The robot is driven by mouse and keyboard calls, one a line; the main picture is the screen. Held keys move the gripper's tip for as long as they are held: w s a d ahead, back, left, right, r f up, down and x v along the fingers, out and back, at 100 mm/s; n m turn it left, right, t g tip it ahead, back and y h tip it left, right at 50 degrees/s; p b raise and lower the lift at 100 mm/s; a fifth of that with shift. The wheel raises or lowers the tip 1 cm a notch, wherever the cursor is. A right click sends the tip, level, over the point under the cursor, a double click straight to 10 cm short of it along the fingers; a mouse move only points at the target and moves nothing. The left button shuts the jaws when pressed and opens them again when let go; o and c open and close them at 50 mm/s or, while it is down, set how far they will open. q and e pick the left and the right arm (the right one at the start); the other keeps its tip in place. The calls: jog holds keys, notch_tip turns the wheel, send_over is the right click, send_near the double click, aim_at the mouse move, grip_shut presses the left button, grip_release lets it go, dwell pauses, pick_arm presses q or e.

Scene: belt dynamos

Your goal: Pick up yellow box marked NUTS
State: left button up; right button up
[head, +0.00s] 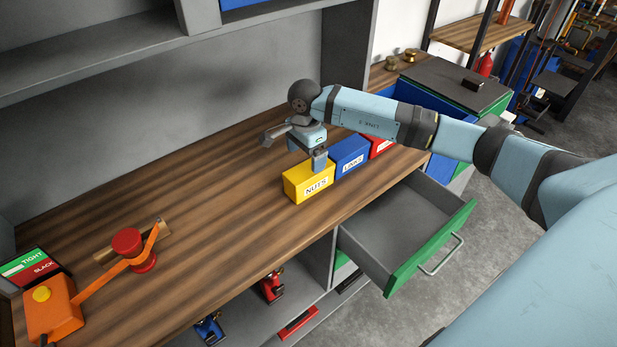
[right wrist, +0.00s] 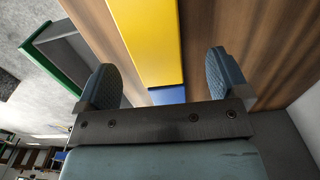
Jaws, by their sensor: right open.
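The yellow box marked NUTS (head: 308,187) sits on the wooden worktop (head: 215,205) near its front edge. My right gripper (head: 297,155) is above and just behind the yellow box, with its fingers apart. In the right wrist view the yellow box (right wrist: 148,40) shows between and beyond the two open fingers (right wrist: 164,78). No grip on the box shows. My left gripper is not in view.
A blue box marked LINKS (head: 350,156) stands right of the yellow one, then a red box (head: 381,146). An open drawer with a green front (head: 430,247) juts out below. At left are an orange device (head: 52,311), a red pulley (head: 127,242) and a TIGHT/SLACK sign (head: 30,267).

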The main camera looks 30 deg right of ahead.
aim_at(309, 168)
jog(key=shift+s+d+f+p, duration=0.2)
jog(key=shift+f+p, duration=0.1)
jog(key=shift+f, duration=1.05)
jog(key=shift+s+d+f+p, duration=0.15)
jog(key=shift+f+p, duration=0.1)
jog(key=shift+f, duration=1.1)
jog(key=shift+a, duration=0.1)
jog(key=c, duration=1.3)
jog(key=shift+r, duration=0.1)
jog(key=shift+c, duration=0.3)
